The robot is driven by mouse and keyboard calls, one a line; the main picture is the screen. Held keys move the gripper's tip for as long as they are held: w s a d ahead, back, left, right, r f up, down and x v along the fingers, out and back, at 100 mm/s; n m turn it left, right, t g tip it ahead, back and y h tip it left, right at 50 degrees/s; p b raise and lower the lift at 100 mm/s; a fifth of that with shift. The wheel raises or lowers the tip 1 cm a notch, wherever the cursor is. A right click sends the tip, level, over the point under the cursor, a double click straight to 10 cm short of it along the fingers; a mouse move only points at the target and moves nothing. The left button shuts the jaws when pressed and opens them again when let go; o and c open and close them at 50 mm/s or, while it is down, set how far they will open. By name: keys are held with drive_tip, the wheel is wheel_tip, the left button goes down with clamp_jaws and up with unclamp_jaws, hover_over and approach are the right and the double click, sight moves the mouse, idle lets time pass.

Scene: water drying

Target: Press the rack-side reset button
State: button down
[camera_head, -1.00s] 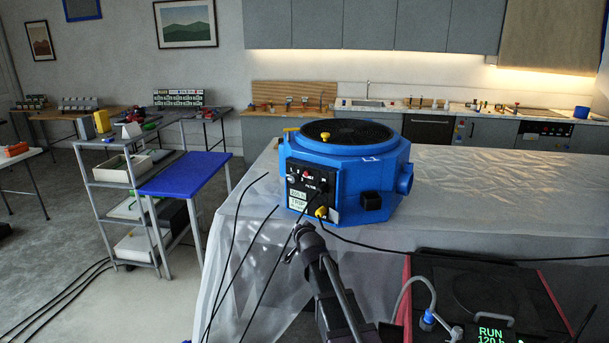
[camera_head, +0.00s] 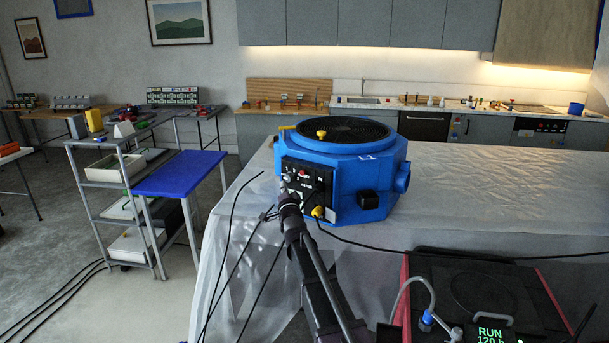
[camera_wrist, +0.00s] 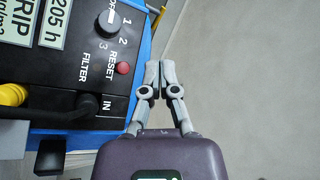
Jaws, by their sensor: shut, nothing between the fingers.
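The blue machine (camera_head: 345,170) stands on the sheet-covered table, its black control panel facing front-left. In the wrist view the panel (camera_wrist: 88,62) carries a red button (camera_wrist: 123,68) marked RESET, a grey knob (camera_wrist: 110,24) with positions marked 1, 2, 3, and a FILTER label. My gripper (camera_wrist: 160,66) is shut and empty. Its fingertips appear just right of the red button in the wrist view, over the floor beyond the panel's edge; no contact shows. In the head view my gripper (camera_head: 287,194) is in front of the panel and hides part of it.
A yellow plug (camera_head: 318,212) and black cables hang from the panel near my arm. A grey shelf rack (camera_head: 100,200) and a blue-topped table (camera_head: 180,173) stand to the left. A red-edged black unit reading RUN (camera_head: 490,333) is at front right.

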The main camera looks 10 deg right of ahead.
sight(300, 171)
drive_tip(key=shift+w+d, duration=0.1)
drive_tip(key=shift+w, duration=0.05)
drive_tip(key=shift+w+d, duration=2.9)
drive_tip(key=shift+w, duration=0.2)
drive_tip(key=shift+w+d, duration=0.1)
drive_tip(key=shift+w, duration=0.05)
drive_tip(key=shift+w+d, duration=0.2)
drive_tip(key=shift+w, duration=0.15)
drive_tip(key=shift+w+d, duration=0.35)
idle(1.0)
drive_tip(key=shift+s+a, duration=0.1)
idle(0.3)
drive_tip(key=shift+s+a, duration=0.55)
drive_tip(key=shift+s, duration=0.05)
idle(0.3)
